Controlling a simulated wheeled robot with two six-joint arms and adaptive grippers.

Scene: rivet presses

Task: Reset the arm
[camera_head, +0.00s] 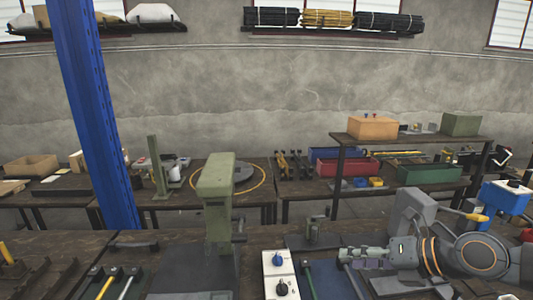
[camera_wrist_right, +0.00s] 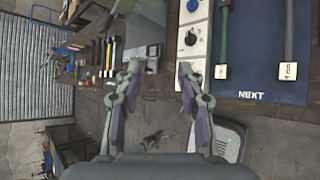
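My right gripper (camera_head: 345,254) comes in from the right in the head view, above the front workbench near a blue mat. In the right wrist view, the two fingers of my right gripper (camera_wrist_right: 158,70) stand well apart with nothing between them, so it is open and empty. The bench's front edge and the floor show behind and below the fingers. My left gripper and arm are not in view. A green rivet press (camera_head: 217,195) stands on the front bench, left of my right gripper and apart from it.
A white control box (camera_head: 279,272) with knobs sits between press and gripper; it also shows in the wrist view (camera_wrist_right: 193,35). Handled tools lie on the blue mat (camera_wrist_right: 262,50) marked NEXT. A blue post (camera_head: 95,110) rises at left. A shelf (camera_head: 410,138) stands at back right.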

